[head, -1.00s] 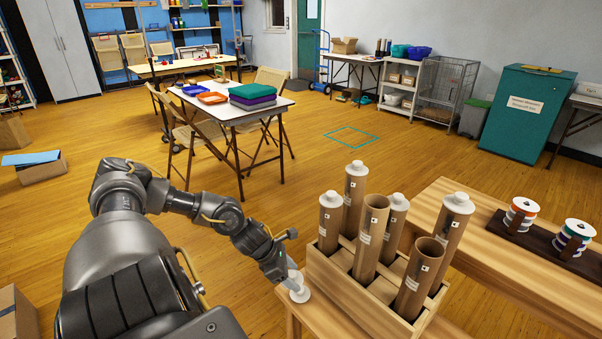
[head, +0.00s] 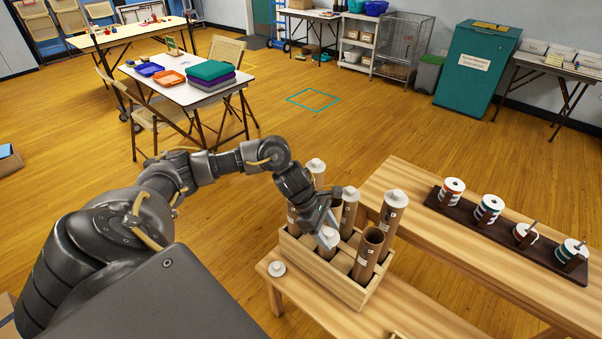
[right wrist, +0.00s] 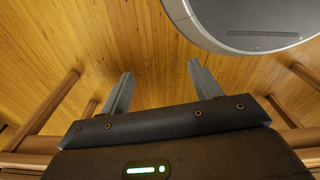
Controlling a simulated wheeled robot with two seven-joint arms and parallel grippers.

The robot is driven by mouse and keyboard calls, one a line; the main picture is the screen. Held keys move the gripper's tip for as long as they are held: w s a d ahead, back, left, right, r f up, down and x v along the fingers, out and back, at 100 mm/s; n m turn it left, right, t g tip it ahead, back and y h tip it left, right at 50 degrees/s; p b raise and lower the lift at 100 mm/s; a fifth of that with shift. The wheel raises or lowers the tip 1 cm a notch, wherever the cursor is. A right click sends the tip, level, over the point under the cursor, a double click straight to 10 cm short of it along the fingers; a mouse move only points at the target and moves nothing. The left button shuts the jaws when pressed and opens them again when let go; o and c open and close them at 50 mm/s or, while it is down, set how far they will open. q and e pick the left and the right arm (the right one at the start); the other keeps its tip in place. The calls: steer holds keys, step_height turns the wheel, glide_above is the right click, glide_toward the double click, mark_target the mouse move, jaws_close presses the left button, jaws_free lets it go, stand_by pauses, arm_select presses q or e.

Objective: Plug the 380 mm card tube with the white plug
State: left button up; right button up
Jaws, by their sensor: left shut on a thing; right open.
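My left gripper (head: 326,222) is shut on a white plug (head: 328,238), at the top of a brown card tube in the front row of the wooden crate (head: 345,287). The gripper hides most of that tube, and I cannot tell whether the plug is seated. Another white plug (head: 277,268) lies on the bench left of the crate. My right gripper (right wrist: 160,85) is open and empty in the right wrist view, above the wood floor.
A wooden table (head: 425,215) at right carries a dark rack (head: 505,232) of ribbon spools. The bench (head: 415,308) is mostly clear right of the crate. A folding table with trays (head: 205,92) stands farther back.

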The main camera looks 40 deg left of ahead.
mark_target(338, 236)
arm_select(q)
steer(key=shift+m+g, duration=0.3)
steer(key=shift+m, duration=0.2)
steer(key=r+p, duration=0.1)
steer(key=r, duration=0.1)
steer(key=w+d+r+p, duration=0.1)
steer(key=r, duration=0.1)
steer(key=w+d+r+p, duration=0.1)
steer(key=r, duration=0.1)
steer(key=shift+d+r, duration=0.1)
steer(key=shift+r, duration=0.2)
steer(key=w+a+r+n+t+p, duration=0.2)
steer(key=w+a+r+n+p, duration=0.25)
steer(key=w+a+r, duration=0.2)
steer(key=shift+m+y, duration=0.35)
steer(key=shift+y, duration=0.05)
steer(key=shift+s+a+f+b, duration=0.15)
steer(key=shift+f+b, duration=0.45)
steer(key=shift+f, duration=1.1)
steer(key=shift+s+a+f+b, duration=0.15)
steer(key=shift+f+b, duration=0.4)
steer(key=shift+f, duration=1.15)
arm_select(e)
steer(key=s+d, duration=0.1)
steer(key=s, duration=0.9)
steer(key=shift+d+r, duration=0.35)
steer(key=shift+r, duration=0.05)
steer(key=shift+f, duration=0.15)
